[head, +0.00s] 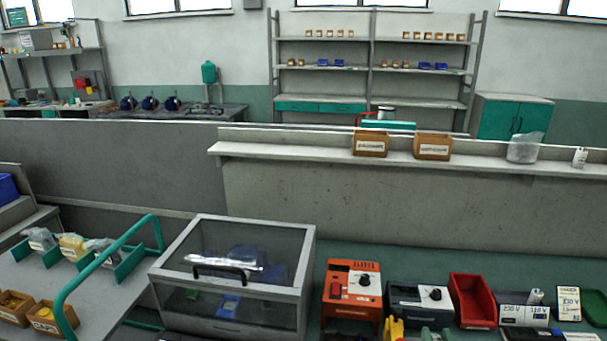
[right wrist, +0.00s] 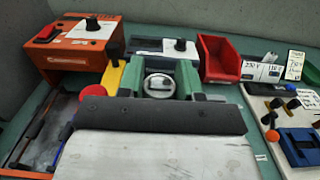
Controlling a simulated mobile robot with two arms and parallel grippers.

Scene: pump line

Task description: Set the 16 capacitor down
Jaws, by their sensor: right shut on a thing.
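My right gripper (right wrist: 160,84) reaches forward in the right wrist view, with green fingers either side of a round, silvery-topped thing. It is shut on this thing, which I take to be the 16 capacitor (right wrist: 159,86); no marking on it can be read. The fingers hide its sides, and I cannot tell whether its bottom touches anything. In the head view only a bit of green at the bottom edge shows by the right gripper (head: 432,335). My left gripper is not in view.
An orange device (head: 352,290) and a dark device (head: 418,302) stand behind the gripper. A red bin (head: 472,300) and voltage signs (head: 525,315) are to the right. A yellow-handled thing (right wrist: 113,77) is close on the left. A grey clear-lidded box (head: 235,270) stands further left.

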